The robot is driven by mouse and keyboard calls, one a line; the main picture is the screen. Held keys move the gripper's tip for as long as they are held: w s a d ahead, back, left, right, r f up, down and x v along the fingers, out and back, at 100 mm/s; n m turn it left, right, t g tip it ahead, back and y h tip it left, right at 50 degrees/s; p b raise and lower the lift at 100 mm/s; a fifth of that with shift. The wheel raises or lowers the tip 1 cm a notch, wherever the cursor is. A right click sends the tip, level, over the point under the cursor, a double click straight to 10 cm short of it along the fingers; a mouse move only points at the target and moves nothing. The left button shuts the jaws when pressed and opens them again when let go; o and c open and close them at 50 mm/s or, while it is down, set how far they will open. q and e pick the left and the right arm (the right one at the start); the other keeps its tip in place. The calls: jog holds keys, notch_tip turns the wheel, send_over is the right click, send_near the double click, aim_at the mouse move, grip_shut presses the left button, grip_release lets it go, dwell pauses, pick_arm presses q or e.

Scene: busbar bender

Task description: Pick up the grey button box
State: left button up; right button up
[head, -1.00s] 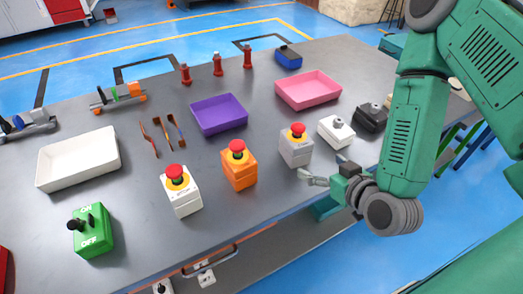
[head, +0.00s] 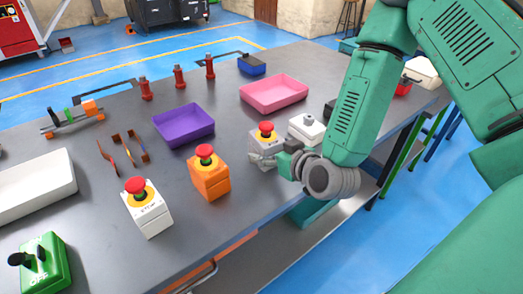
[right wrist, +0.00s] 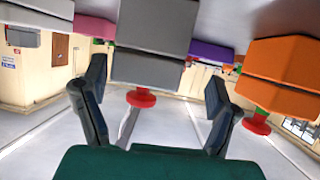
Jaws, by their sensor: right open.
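The grey button box (head: 262,150) stands on the table with a red mushroom button and yellow collar on top. My right gripper (head: 276,163) is at the near right side of the box, low over the table. In the right wrist view, which looks upside down, the grey box (right wrist: 153,45) lies ahead of the open fingers (right wrist: 155,95), roughly centred between them. I cannot tell whether a finger touches it. The gripper partly hides the box in the head view. My left gripper is not in view.
An orange button box (head: 211,180) stands left of the grey one and a white box with a grey knob (head: 307,128) stands right. A white red-button box (head: 148,212), purple tray (head: 184,126) and pink tray (head: 274,93) are nearby. The table's front edge is close to my gripper.

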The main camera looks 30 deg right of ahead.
aim_at(267, 126)
jog(key=w+d+f, duration=0.1)
jog(key=w, duration=0.1)
jog(key=w+d+f, duration=0.2)
jog(key=shift+d, duration=0.15)
jog(key=shift+a+r, duration=0.2)
jog(key=shift+a, duration=0.35)
jog(key=shift+w+a, duration=0.3)
jog(key=shift+a, duration=0.45)
jog(key=c, duration=0.5)
jog(key=shift+a, duration=0.1)
jog(key=c, duration=0.7)
jog(key=shift+s+r, duration=0.1)
jog(key=shift+r, duration=0.05)
jog(key=shift+c, duration=1.2)
jog(key=shift+s+d, duration=0.1)
jog(key=shift+d, duration=1)
jog(key=r, duration=0.3)
jog(key=a+r+p, duration=0.1)
jog(key=r, duration=0.5)
jog(key=shift+a+r, duration=0.25)
jog(key=shift+a, duration=0.05)
jog(key=shift+d+r, duration=0.1)
jog(key=shift+d, duration=0.1)
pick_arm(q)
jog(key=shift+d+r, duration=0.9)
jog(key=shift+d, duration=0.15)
pick_arm(e)
jog(key=shift+d, duration=0.4)
